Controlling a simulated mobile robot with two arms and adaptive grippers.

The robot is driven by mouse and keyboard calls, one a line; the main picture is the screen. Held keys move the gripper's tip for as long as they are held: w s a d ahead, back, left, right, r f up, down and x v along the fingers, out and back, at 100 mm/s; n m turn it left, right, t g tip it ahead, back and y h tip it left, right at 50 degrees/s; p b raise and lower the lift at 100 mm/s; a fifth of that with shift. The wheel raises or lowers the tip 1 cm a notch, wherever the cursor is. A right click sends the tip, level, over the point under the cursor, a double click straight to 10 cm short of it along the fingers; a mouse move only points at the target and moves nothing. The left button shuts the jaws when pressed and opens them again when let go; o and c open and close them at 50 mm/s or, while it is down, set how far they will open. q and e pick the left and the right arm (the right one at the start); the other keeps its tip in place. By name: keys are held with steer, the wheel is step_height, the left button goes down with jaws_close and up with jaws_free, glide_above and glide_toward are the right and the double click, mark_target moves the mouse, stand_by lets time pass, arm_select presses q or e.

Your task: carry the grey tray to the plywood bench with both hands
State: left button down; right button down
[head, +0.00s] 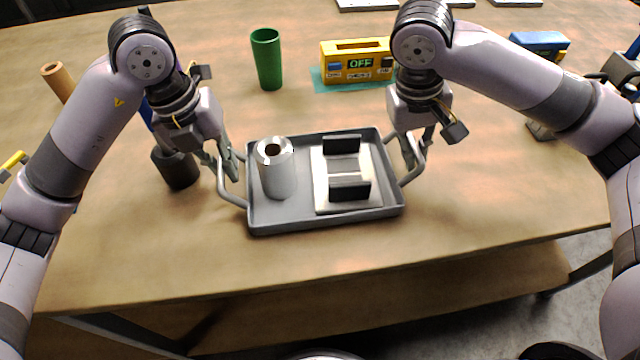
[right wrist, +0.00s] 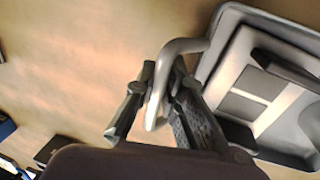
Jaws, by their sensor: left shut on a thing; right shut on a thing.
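The grey tray (head: 325,222) is at the middle of the wooden bench (head: 470,205) in the head view, with a bar handle at each end. It holds a silver-grey cylinder (head: 277,178) and a pale block with black upright parts (head: 322,190). My left gripper (head: 228,172) is shut on the left handle. My right gripper (head: 408,158) is shut on the right handle. The right wrist view shows that handle (right wrist: 182,48) between the fingers (right wrist: 160,95), with the tray (right wrist: 222,32) beside it. I cannot tell whether the tray touches the bench top.
A green cup (head: 267,58) and a yellow box with an "OFF" display (head: 350,62) stand behind the tray. A dark cup (head: 176,168) is close to my left gripper. A blue item (head: 540,43) lies at the back right. The bench's front strip is clear.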

arm_select(q)
steer(key=c, duration=1.7)
jaws_free()
steer(key=shift+f, duration=0.1)
arm_select(e)
steer(key=c, duration=1.7)
jaws_free()
steer(key=shift+f, duration=0.1)
arm_select(q)
steer(key=r, duration=0.4)
steer(key=a+r, duration=0.1)
steer(key=r, duration=0.2)
steer(key=a+r, duration=0.1)
steer(key=r, duration=0.3)
steer(key=shift+s+a+r, duration=0.1)
steer(key=shift+a+r, duration=0.1)
steer(key=shift+r, duration=0.15)
arm_select(e)
steer(key=v, duration=1.2)
